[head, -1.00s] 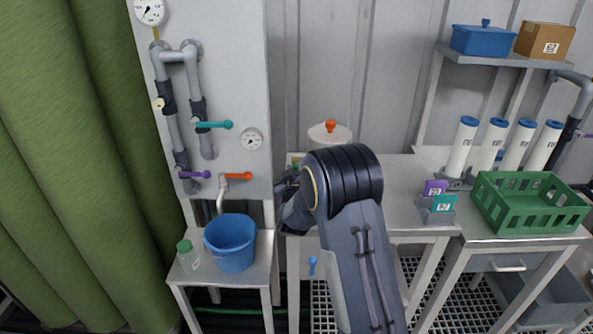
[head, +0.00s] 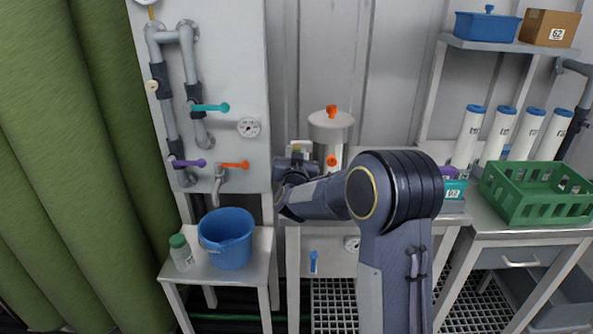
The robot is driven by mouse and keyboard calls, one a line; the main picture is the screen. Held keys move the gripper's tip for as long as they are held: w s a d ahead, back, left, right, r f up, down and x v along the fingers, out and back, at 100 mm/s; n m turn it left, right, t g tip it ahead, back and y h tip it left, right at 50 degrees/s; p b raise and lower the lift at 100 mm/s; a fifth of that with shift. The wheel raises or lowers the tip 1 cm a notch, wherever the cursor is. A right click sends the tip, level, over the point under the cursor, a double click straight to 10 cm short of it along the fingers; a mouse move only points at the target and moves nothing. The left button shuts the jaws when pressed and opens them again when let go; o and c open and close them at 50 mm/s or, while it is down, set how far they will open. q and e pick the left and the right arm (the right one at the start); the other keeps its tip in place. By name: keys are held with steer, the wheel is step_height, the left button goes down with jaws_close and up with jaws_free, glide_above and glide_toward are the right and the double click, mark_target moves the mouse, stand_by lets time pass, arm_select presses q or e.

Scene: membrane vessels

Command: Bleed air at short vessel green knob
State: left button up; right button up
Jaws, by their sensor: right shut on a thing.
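No green knob shows clearly in the head view. A metal vessel (head: 331,130) with an orange knob (head: 331,111) on top and another orange knob (head: 331,160) on its front stands on the middle bench. My right gripper (head: 298,164) is just left of this vessel, at the back of the bench. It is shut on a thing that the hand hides. A small pale object (head: 300,147) shows just above the gripper; I cannot tell whether they touch. My left gripper is out of view.
A wall panel at left carries pipes with teal (head: 210,107), purple (head: 187,162) and orange (head: 234,165) handles. A blue bucket (head: 229,243) and a green-capped bottle (head: 181,254) stand on a low table. A green crate (head: 535,205) is at right.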

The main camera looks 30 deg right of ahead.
steer(key=shift+f+m+b, duration=0.55)
steer(key=shift+f+m, duration=0.05)
steer(key=shift+m, duration=0.3)
steer(key=m+b, duration=0.2)
steer(key=b, duration=0.1)
steer(key=shift+f+m, duration=0.2)
steer(key=shift+m, duration=0.2)
steer(key=shift+r+m+b, duration=0.2)
steer(key=shift+m+b, duration=0.45)
steer(key=shift+m, duration=0.05)
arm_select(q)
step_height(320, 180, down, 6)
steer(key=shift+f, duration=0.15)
arm_select(e)
steer(key=shift+r, duration=0.2)
steer(key=o, duration=1)
steer(key=shift+r, duration=0.1)
steer(key=shift+c, duration=0.2)
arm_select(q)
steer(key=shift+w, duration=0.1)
